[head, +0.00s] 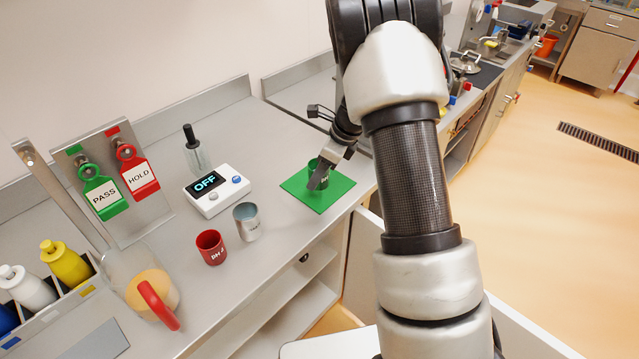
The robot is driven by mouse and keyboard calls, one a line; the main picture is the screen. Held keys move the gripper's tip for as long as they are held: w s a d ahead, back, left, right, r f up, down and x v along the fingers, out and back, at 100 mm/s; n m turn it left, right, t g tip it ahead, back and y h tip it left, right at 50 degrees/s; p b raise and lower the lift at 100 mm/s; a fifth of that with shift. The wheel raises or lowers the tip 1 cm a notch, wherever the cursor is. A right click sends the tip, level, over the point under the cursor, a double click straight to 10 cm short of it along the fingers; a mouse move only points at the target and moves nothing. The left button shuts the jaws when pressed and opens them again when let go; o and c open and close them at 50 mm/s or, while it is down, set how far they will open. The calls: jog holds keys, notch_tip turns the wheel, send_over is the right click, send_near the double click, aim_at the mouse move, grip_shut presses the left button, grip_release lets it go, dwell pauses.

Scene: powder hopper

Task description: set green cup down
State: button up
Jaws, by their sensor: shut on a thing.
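The green cup (321,183) is upright at the green mat (299,188) on the grey counter. My gripper (319,179) is shut on the cup, coming from the upper right, and its fingers cover part of the cup. The cup shows within the mat's outline; I cannot tell whether its base touches the mat. My arm hides what lies to the right of the mat.
A red cup (210,247) and a silver cup (246,222) stand left of the mat. A scale reading OFF (217,190) and a dark-topped bottle (195,150) stand behind them. PASS (103,196) and HOLD (138,176) tags hang at left. The counter behind the mat is clear.

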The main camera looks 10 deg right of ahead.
jog(key=shift+f, duration=1.9)
jog(key=shift+f, duration=0.15)
jog(key=o, duration=1.1)
jog(key=shift+c, duration=0.2)
